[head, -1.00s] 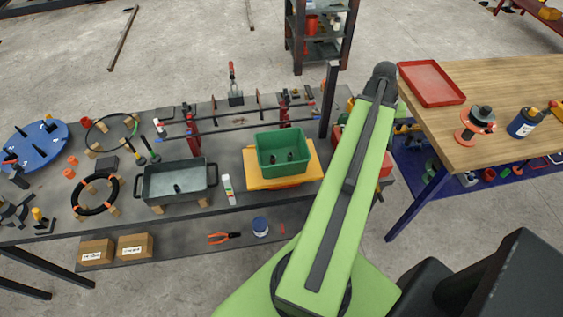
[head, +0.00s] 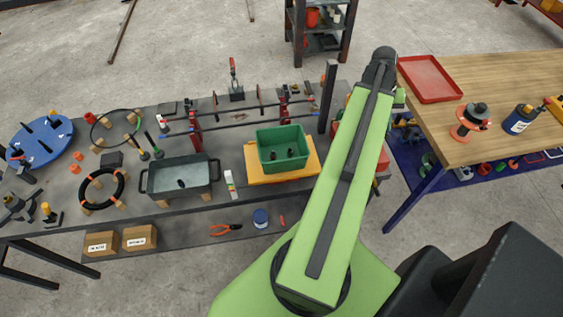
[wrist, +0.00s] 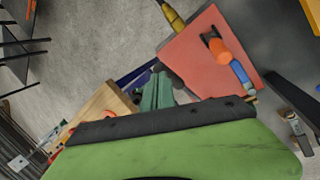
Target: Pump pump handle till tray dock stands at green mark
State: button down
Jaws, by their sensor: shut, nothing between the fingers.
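My gripper (wrist: 157,88) shows in the wrist view as two dull green fingers, shut and empty. In the head view my own arm hides it. A red block (wrist: 205,55) with an orange-and-blue handle-like part (wrist: 225,58) is ahead and right of the fingers, apart from them. The red block also shows partly behind my arm in the head view (head: 383,160). I cannot tell for certain which part is the pump handle. A yellow platform (head: 312,165) under a green bin (head: 283,148) may be the tray dock. I cannot make out the green mark.
The dark workbench (head: 215,205) holds a grey tray (head: 180,178), a blue disc (head: 40,142) and clamped bars. A dark post (head: 328,97) stands near my arm. A wooden table (head: 490,95) with a red tray (head: 430,80) is at the right. Floor shows between.

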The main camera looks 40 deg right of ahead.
aim_at(386, 137)
dwell(0.4)
jog(key=shift+s+a+f+b, duration=0.15)
jog(key=shift+s+f+b, duration=0.15)
jog(key=shift+f+b, duration=0.35)
jog(key=shift+f, duration=0.1)
jog(key=shift+s+a+f+b, duration=0.2)
jog(key=shift+s+f+b, duration=0.05)
jog(key=shift+f+b, duration=0.3)
jog(key=shift+s+a+f+b, duration=0.15)
jog(key=shift+s+f+b, duration=0.1)
jog(key=shift+f+b, duration=0.4)
jog(key=shift+s+a+f+b, duration=0.1)
jog(key=shift+s+f+b, duration=0.1)
jog(key=shift+f+b, duration=0.45)
